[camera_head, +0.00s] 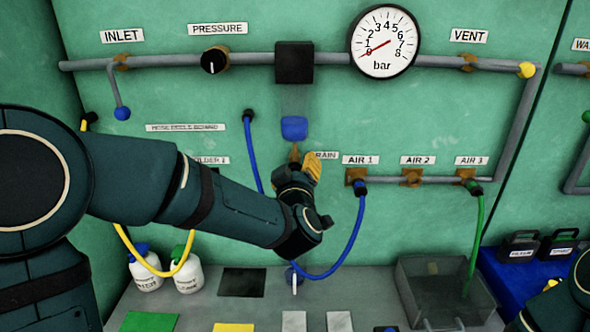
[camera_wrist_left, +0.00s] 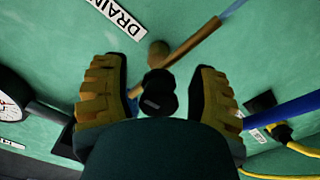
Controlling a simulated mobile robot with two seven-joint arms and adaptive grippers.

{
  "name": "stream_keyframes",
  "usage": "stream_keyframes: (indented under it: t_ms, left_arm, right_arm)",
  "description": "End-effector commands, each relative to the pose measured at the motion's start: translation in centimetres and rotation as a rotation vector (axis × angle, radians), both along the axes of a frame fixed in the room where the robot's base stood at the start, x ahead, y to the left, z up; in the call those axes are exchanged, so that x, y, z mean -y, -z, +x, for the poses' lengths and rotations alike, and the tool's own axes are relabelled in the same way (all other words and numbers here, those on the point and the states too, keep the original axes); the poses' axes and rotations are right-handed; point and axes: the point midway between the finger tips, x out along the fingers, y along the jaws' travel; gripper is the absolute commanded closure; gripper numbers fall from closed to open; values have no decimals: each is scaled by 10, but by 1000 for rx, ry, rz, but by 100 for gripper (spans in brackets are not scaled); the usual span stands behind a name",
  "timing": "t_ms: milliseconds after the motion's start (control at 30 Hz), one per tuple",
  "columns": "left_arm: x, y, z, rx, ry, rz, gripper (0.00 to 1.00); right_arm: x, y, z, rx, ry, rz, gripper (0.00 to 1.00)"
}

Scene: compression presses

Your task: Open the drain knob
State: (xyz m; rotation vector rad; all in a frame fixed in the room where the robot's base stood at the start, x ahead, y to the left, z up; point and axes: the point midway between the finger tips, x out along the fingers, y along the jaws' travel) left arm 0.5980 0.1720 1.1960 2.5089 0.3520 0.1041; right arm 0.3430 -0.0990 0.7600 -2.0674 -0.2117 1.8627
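The drain knob (camera_wrist_left: 159,90) is a small black knob with a light mark, on a brass fitting by the DRAIN label (camera_wrist_left: 117,18). In the left wrist view my left gripper (camera_wrist_left: 157,65) is open, with one yellow ridged finger on each side of the knob. Gaps show between the knob and both fingers. In the head view my left gripper (camera_head: 304,168) is at the wall below the blue-bottomed filter (camera_head: 294,128). It hides the knob and part of the DRAIN label (camera_head: 326,155) there.
The gauge (camera_head: 383,41) reads near zero. A blue hose (camera_head: 355,225) from AIR 1 loops close beside my left gripper. A pipe with AIR outlets runs to its right. A grey bin (camera_head: 445,282) and white bottles (camera_head: 188,272) stand below.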

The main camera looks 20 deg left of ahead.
Motion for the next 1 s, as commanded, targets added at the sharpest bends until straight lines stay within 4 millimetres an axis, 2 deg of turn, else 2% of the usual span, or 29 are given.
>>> stream_keyframes:
  t_ms: [367,467,800,1000]
  left_arm:
    - [1,-2,-6,5,-1,-1,41]
    - [5,-2,-18,5,1,-1,41]
    - [24,-2,-83,5,2,-1,41]
    - [31,-2,-108,4,1,-1,41]
  right_arm:
    - [0,0,0,0,0,0,100]
    - [0,0,0,0,0,0,100]
    - [0,0,0,0,0,0,100]
    - [0,0,0,0,0,0,100]
